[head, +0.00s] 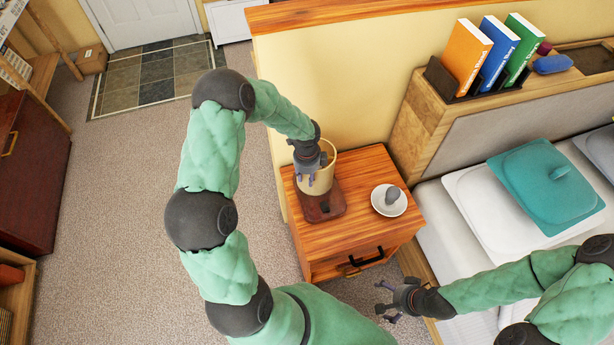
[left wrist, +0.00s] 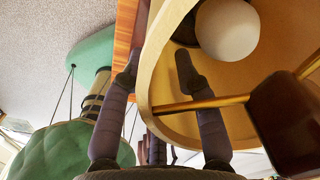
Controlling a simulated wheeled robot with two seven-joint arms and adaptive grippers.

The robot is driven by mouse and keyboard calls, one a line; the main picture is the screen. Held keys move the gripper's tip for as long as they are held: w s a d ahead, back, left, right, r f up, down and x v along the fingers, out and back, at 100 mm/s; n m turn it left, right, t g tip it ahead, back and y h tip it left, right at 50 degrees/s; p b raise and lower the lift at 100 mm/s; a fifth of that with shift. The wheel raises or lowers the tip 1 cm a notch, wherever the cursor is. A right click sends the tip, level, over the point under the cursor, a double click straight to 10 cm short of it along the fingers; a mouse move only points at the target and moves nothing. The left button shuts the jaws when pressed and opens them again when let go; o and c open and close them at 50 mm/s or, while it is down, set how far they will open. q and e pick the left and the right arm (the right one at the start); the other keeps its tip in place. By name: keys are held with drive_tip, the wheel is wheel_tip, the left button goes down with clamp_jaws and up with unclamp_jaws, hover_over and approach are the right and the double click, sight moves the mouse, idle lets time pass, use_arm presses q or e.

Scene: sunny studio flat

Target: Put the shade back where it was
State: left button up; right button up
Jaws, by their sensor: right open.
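The cream lampshade (head: 322,183) stands over the dark red-brown lamp base (head: 322,209) on the wooden nightstand (head: 370,165). In the left wrist view the shade (left wrist: 220,80) surrounds a white globe bulb (left wrist: 228,28). A brass bar (left wrist: 200,104) crosses its opening to a dark brown part (left wrist: 288,122). My left gripper (head: 312,172) is at the shade's upper rim. Its fingers (left wrist: 157,70) look open, one outside the wall and one inside. I cannot tell whether the shade is seated. My right gripper (head: 385,300) is open and empty, in front of the nightstand.
A white dish (head: 402,204) with a grey object (head: 393,194) stands on the nightstand, right of the lamp. A yellow partition (head: 345,90) rises behind. The bed (head: 440,225) is at the right, with books (head: 467,57) on its headboard. The carpet at left is clear.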

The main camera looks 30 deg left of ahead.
use_arm(q)
wheel_tip(320, 180, up, 12)
drive_tip(key=p, duration=0.4)
drive_tip(key=s+d+f+n+h, duration=0.2)
drive_tip(key=s+d+f+n, duration=0.15)
drive_tip(key=d+f, duration=0.3)
drive_tip(key=s+d+f+n+h, duration=0.1)
drive_tip(key=s+d+f+n, duration=0.2)
drive_tip(key=d+f+n, duration=0.35)
drive_tip(key=s+d+f+n+h, duration=0.1)
drive_tip(key=s+d+f+n, duration=0.3)
drive_tip(key=s+d+n, duration=0.5)
drive_tip(key=s, duration=0.2)
drive_tip(key=shift+s, duration=0.3)
drive_tip(key=shift+a+f, duration=0.1)
drive_tip(key=shift+a, duration=0.05)
